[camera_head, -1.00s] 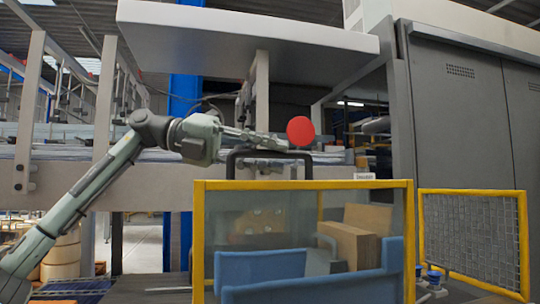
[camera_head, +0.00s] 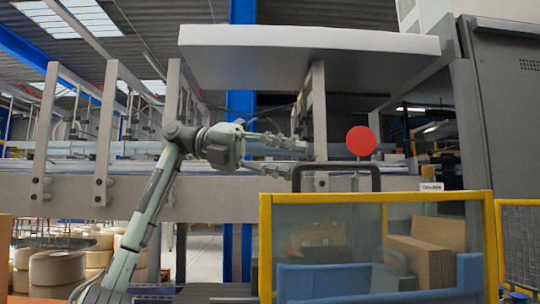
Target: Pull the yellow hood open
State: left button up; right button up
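The yellow hood (camera_head: 378,197) is a yellow frame with clear panels at the lower right of the head view, standing low over the machine. A black handle (camera_head: 335,167) arches up from its top edge. My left gripper (camera_head: 306,160) is just left of the handle, with its two fingers spread apart and pointing right. Nothing shows between the fingers. I cannot tell whether the lower finger touches the handle. My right gripper is not in view.
A red round disc (camera_head: 361,141) stands behind the handle. A large white panel (camera_head: 310,42) hangs above. Behind the hood's panels are cardboard boxes (camera_head: 420,261) and blue parts (camera_head: 325,281). A grey cabinet (camera_head: 507,110) and a yellow-framed mesh guard (camera_head: 522,245) are at the right.

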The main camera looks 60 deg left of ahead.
pick_arm(q)
jog(key=shift+v, duration=1.95)
